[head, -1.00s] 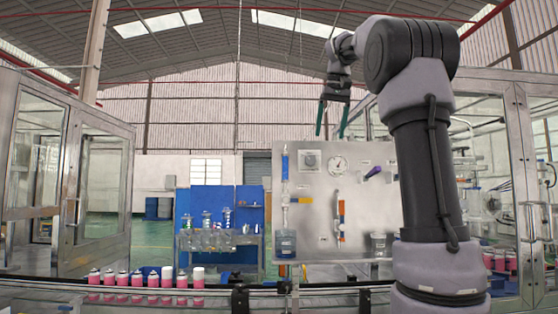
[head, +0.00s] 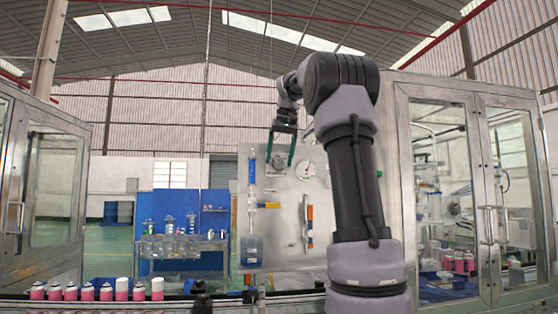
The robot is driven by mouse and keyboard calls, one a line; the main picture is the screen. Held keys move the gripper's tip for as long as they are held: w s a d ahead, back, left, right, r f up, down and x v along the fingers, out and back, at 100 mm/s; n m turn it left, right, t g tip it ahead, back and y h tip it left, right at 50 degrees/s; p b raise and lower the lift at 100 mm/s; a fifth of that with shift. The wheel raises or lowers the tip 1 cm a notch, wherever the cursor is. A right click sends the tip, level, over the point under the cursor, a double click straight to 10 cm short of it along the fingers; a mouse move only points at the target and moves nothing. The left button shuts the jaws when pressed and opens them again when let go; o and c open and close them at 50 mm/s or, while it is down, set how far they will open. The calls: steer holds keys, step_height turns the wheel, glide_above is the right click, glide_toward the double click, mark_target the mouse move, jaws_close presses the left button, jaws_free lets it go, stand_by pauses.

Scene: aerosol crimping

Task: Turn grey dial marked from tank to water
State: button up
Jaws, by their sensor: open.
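The grey dial (head: 277,168) is on a pale upright panel (head: 280,220), left of a round pressure gauge (head: 306,170). It is small and partly covered by my gripper, so its pointer and the tank and water marks cannot be read. My gripper (head: 280,163) points down, its two green fingers apart and empty. In the picture the fingertips lie on either side of the dial. I cannot tell how far they are from it in depth. The panel's right part is hidden behind my arm.
The panel also carries a blue-topped clear tube (head: 252,182), a container of blue liquid (head: 251,250) and an orange-marked tube (head: 309,222). Pink cans (head: 105,292) line a conveyor in front. Glass-doored cabinets (head: 478,190) stand at both sides.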

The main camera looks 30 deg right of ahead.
steer(key=shift+w+f, duration=0.15)
steer(key=shift+f, duration=0.25)
jaws_close()
steer(key=shift+d, duration=0.1)
steer(key=y, duration=0.1)
steer(key=t+y, duration=0.1)
steer(key=y, duration=0.1)
steer(key=shift+d+f+m, duration=0.1)
steer(key=shift+d+m, duration=0.2)
steer(key=shift+m, duration=0.1)
steer(key=t+y, duration=0.1)
steer(key=y, duration=0.1)
steer(key=m+y, duration=0.1)
steer(key=y, duration=0.1)
steer(key=shift+s+d+f+t, duration=0.2)
steer(key=shift+t, duration=0.2)
steer(key=shift+y, duration=0.5)
